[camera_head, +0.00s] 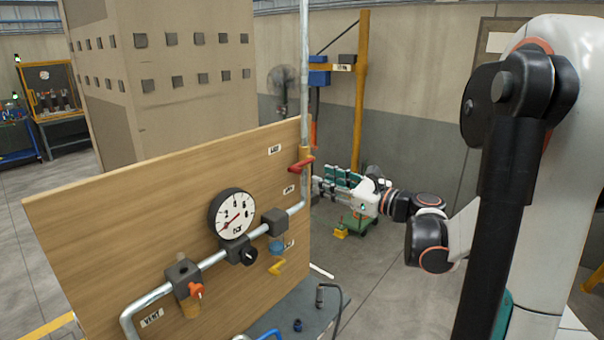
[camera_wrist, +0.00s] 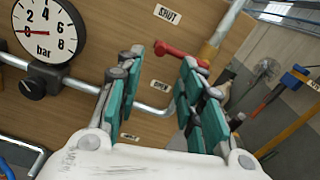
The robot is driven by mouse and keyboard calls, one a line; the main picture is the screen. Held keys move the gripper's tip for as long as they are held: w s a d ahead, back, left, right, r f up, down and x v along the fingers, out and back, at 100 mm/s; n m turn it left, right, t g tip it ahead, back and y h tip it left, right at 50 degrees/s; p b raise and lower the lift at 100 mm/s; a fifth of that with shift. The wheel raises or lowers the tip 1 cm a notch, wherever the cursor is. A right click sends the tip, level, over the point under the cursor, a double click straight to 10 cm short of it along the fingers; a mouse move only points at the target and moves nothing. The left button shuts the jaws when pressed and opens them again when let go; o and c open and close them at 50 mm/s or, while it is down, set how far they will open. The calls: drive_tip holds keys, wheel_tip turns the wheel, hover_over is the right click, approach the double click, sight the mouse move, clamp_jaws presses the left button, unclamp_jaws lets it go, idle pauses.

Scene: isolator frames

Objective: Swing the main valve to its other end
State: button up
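The valve with a red lever (camera_head: 301,165) sits on the upright pipe at the board's right edge. Its body is brass-coloured. In the wrist view the red lever (camera_wrist: 178,52) points left from the brass body (camera_wrist: 216,44), between a SHUT label (camera_wrist: 168,14) above and an OPEN label (camera_wrist: 160,86) below. My gripper (camera_head: 322,184) is just right of and below the lever in the head view. In the wrist view its teal fingers (camera_wrist: 161,60) are spread, with the lever's end showing in the gap between their tips. I cannot tell whether they touch it.
A pressure gauge (camera_head: 232,213) with a black knob (camera_head: 243,252), an orange-red vent handle (camera_head: 195,290) and a yellow handle (camera_head: 276,267) are on the wooden board (camera_head: 110,215). A cable and connector (camera_head: 320,295) lie on the bench below.

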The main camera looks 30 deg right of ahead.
sight(303, 164)
drive_tip(key=x, duration=0.8)
drive_tip(key=shift+w, duration=0.25)
drive_tip(key=shift+a, duration=0.1)
drive_tip(key=shift+f, duration=0.1)
clamp_jaws()
